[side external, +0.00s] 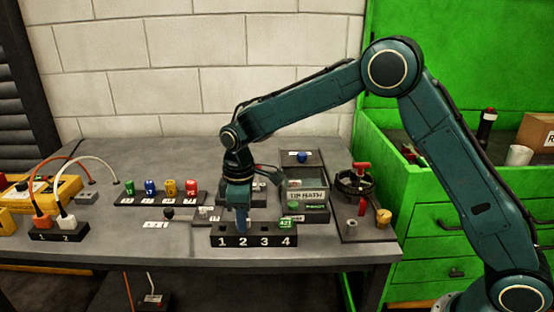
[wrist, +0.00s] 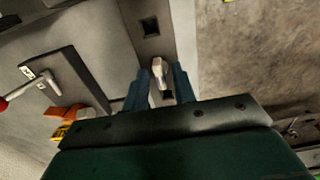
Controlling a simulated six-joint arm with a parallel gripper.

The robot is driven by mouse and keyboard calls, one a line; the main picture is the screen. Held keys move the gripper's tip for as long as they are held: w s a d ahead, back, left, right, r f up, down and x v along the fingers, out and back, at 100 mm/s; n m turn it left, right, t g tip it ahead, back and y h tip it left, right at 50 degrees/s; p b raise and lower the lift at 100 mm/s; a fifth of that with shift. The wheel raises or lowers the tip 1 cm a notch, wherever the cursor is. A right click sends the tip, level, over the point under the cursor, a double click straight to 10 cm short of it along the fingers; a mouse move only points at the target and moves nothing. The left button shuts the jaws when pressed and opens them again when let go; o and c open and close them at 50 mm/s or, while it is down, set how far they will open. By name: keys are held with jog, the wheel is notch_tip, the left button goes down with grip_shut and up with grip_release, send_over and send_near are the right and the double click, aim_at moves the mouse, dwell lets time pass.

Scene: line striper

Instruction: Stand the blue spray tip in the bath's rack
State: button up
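The tip bath (side external: 308,195) is a small grey box with a label at the right of the bench. A small blue piece (side external: 302,156) sits on the dark plate behind it. Another blue labelled piece (side external: 150,187) stands in the row at the left. I cannot tell which is the spray tip. My gripper (side external: 241,226) points down over the black block numbered 1 to 4 (side external: 255,241), near position 2. In the wrist view, its two fingers (wrist: 159,84) are apart, with a pale metallic piece (wrist: 160,72) between them. Whether they grip it is unclear.
A green labelled piece (side external: 286,223) is at position 4 of the block. Green, yellow and red pieces stand in the left row (side external: 160,200). Right of the bath are a dark round holder with a red handle (side external: 362,178) and a plate with small parts (side external: 366,230).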

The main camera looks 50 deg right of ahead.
grip_shut()
jog(key=shift+r, duration=0.75)
dwell(0.5)
jog(key=shift+r, duration=2.35)
jog(key=shift+r, duration=0.1)
jog(key=shift+r, duration=0.6)
notch_tip(320, 180, up, 9)
jog(key=s+d+f+m, duration=0.15)
jog(key=d+m, duration=0.45)
jog(key=d, duration=1.8)
jog(key=shift+s+a+f, duration=0.1)
jog(key=shift+f, duration=1)
jog(key=shift+s+f, duration=0.1)
jog(key=shift+f, duration=0.95)
